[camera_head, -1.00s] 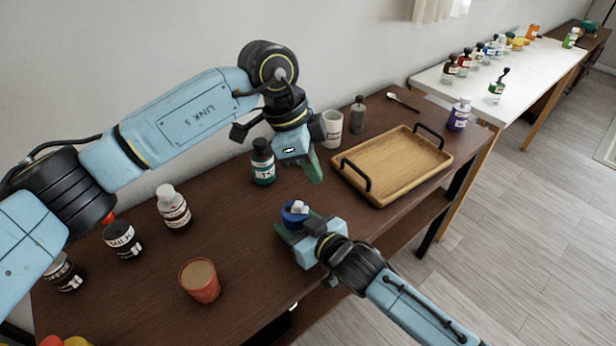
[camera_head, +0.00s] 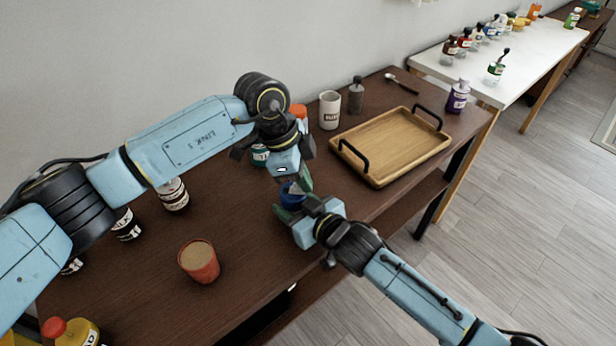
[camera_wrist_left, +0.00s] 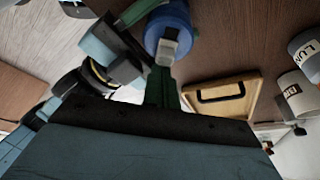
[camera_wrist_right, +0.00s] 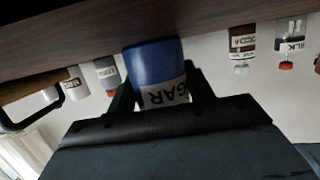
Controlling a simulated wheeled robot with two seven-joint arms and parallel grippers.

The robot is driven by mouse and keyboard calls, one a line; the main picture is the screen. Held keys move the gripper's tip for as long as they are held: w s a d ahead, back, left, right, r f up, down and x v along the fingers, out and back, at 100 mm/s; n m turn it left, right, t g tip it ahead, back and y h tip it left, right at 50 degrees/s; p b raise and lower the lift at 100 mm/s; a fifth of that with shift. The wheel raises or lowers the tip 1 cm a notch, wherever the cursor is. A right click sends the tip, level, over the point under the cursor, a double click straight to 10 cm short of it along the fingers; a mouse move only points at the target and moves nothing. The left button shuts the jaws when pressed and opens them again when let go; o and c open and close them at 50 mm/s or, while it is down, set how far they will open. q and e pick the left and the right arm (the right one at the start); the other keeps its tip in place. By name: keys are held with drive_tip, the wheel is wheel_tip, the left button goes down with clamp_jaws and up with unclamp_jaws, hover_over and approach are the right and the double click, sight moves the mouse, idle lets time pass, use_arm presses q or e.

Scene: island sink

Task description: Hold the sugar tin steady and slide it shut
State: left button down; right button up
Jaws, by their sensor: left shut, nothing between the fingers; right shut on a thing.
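The sugar tin (camera_wrist_right: 153,62) is a blue cylinder with a white label reading "GAR" in the right wrist view. My right gripper (camera_wrist_right: 160,88) is shut on its sides. In the head view the tin (camera_head: 291,196) is mostly hidden between my grippers. My left gripper (camera_head: 305,184) is shut and empty at the tin's top. In the left wrist view its green fingers (camera_wrist_left: 161,86) are close to a small pale tab (camera_wrist_left: 168,47) on the blue tin (camera_wrist_left: 170,18). I cannot tell whether they touch, or how far open the lid is.
A wooden tray (camera_head: 395,178) with black handles lies to the right. A white mug (camera_head: 329,110) and a grey bottle (camera_head: 356,95) stand behind. An orange cup (camera_head: 199,262) stands front left, with several jars along the left. The table's front edge is close to the right gripper.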

use_arm(q)
drive_tip(key=shift+w+a, duration=0.1)
drive_tip(key=shift+a, duration=0.75)
drive_tip(key=shift+d, duration=0.15)
drive_tip(key=shift+d, duration=0.4)
wheel_tip(320, 180, up, 10)
drive_tip(key=shift+a+f, duration=0.2)
drive_tip(key=shift+f, duration=0.05)
